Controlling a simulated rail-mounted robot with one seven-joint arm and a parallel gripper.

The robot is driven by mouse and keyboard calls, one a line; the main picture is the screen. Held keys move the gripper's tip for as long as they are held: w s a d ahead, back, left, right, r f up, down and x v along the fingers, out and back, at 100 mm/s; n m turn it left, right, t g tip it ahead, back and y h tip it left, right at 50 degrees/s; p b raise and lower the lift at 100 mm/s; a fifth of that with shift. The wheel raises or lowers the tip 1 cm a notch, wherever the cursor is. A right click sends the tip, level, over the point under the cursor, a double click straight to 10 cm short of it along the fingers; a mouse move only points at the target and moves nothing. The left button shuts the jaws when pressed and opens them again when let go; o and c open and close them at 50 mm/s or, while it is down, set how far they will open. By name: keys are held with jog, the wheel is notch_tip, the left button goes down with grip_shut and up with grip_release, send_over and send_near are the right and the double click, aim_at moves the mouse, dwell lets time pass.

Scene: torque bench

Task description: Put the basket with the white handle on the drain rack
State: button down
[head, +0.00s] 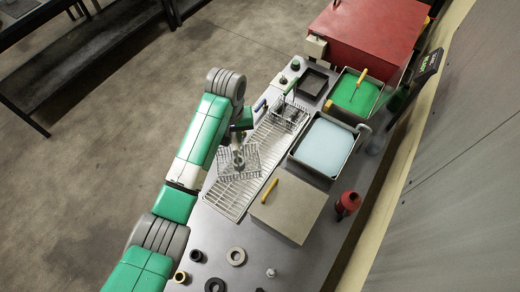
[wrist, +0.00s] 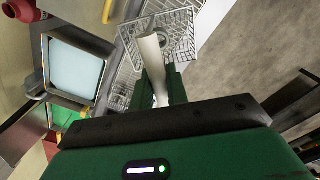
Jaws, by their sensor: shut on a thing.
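The wire basket (head: 240,163) hangs below my gripper (head: 238,137) over the middle of the drain rack (head: 230,199), turned at an angle to it. I cannot tell whether it touches the rack. In the wrist view my gripper (wrist: 166,88) is shut on the white handle (wrist: 151,55), and the basket (wrist: 178,35) shows beyond it with a round metal part inside. My gripper hides part of the handle in the head view.
Right of the rack are a pale-blue bath (head: 325,146), a green bath (head: 356,93) and a grey lid (head: 289,207) with a yellow handle. A red bottle (head: 348,203) stands near the right edge.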

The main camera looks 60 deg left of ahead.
jog(key=shift+n, duration=0.3)
jog(key=s+f, duration=0.1)
jog(key=f, duration=0.4)
jog(key=s+f, duration=0.1)
jog(key=f, duration=0.4)
jog(key=s+f, duration=0.2)
jog(key=f, duration=0.3)
jog(key=shift+d, duration=0.15)
jog(key=shift+f, duration=0.3)
jog(key=c, duration=1.4)
grip_release()
notch_tip(320, 180, up, 12)
jog(key=shift+r+p, duration=0.25)
jog(key=shift+p, duration=0.05)
